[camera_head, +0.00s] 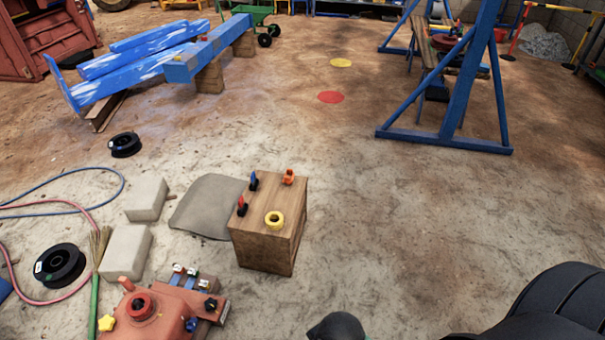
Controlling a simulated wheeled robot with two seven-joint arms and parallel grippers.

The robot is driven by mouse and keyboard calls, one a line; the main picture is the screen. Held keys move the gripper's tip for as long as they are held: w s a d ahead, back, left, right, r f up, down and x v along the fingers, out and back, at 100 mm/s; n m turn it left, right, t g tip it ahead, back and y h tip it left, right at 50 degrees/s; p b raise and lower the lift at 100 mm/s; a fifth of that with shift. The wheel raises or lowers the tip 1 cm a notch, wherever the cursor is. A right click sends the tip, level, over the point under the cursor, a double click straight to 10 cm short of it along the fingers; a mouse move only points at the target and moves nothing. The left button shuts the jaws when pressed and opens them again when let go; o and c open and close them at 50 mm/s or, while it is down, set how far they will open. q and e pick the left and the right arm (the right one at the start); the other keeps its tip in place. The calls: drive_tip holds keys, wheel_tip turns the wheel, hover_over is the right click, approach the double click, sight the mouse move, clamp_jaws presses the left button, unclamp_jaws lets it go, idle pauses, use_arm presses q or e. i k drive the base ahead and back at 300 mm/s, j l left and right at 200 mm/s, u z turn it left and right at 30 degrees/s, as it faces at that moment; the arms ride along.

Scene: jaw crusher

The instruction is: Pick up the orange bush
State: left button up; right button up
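A small orange piece (288,177), which looks like the orange bush, stands on the back right part of a wooden block's top (270,250). Its exact shape is too small to tell. A yellow ring (274,219) lies near the front of the same top. Two small clamp-like pieces stand along its left edge, one blue and black (253,181) and one red and black (242,206). Black rounded parts at the bottom middle and bottom right seem to be mine. No gripper fingers can be made out in the head view, and nothing touches the orange piece.
An orange-red machine (150,315) with small coloured parts stands at the bottom left. Pale blocks (147,199), a grey mat (207,205), cables and black spools (60,265) lie left of the wooden block. A blue frame (465,85) stands back right. Floor right of the block is clear.

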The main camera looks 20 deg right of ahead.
sight(286, 179)
drive_tip(key=i+l, duration=0.2)
drive_tip(key=l, duration=0.2)
drive_tip(key=i+l, duration=0.2)
drive_tip(key=l, duration=0.2)
drive_tip(key=i+l, duration=0.2)
drive_tip(key=l, duration=0.2)
drive_tip(key=i+l, duration=0.2)
drive_tip(key=l, duration=0.2)
drive_tip(key=i+l, duration=0.2)
drive_tip(key=l, duration=0.2)
drive_tip(key=i+l+u, duration=0.1)
drive_tip(key=i+l, duration=0.15)
drive_tip(key=l, duration=0.15)
drive_tip(key=i+l, duration=0.15)
drive_tip(key=l, duration=0.25)
drive_tip(key=i+l, duration=0.2)
drive_tip(key=l, duration=0.2)
